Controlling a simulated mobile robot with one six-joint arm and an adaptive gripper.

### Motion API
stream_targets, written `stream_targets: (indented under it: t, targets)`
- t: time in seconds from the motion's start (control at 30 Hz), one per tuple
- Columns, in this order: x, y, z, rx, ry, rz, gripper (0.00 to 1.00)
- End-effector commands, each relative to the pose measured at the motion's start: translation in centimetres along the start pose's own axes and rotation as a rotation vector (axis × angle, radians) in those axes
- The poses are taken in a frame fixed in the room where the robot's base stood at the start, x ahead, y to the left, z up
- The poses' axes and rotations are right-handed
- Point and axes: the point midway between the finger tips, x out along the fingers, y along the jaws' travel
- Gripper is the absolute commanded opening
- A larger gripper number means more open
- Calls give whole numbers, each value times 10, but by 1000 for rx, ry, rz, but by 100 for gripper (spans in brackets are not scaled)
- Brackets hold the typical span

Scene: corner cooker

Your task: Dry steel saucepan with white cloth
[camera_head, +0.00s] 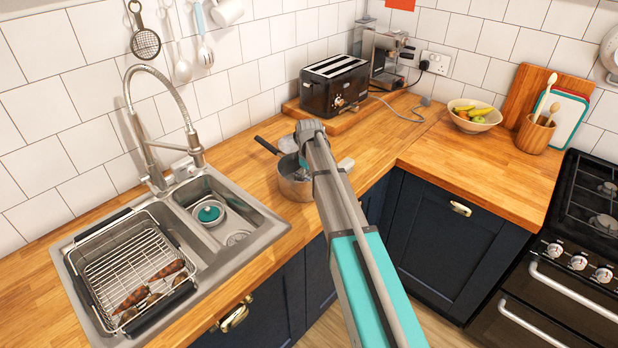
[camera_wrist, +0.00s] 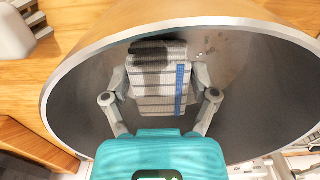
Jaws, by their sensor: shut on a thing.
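The steel saucepan (camera_head: 296,189) stands on the wooden counter right of the sink, its dark handle pointing to the back left. Its wide round inside (camera_wrist: 262,85) fills most of the wrist view. My gripper (camera_wrist: 162,88) is shut on the white cloth (camera_wrist: 160,98), which has grey stripes and one blue stripe. The cloth is inside the pan rim, with a dark patch at its top edge. Small pale spots show on the pan's inner surface just right of the cloth. In the head view my arm hides part of the pan, and the cloth cannot be made out.
The sink (camera_head: 236,250) with a tall tap and a wire rack (camera_head: 130,268) is at the left. A black toaster (camera_head: 334,86) stands behind the pan. A fruit bowl (camera_head: 475,116) and the cooker (camera_head: 578,225) are at the right. The counter before the bowl is clear.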

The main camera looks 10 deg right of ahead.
Motion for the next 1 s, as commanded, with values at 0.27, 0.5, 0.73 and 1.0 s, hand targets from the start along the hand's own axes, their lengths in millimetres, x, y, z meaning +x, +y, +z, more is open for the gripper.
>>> stream_targets:
  t: [0.27, 0.5, 0.73, 1.0]
  targets:
    - [3, 0, 0, 0, 0, 0, 22]
    - [5, 0, 0, 0, 0, 0, 22]
    - [8, 0, 0, 0, 0, 0, 22]
    - [11, 0, 0, 0, 0, 0, 22]
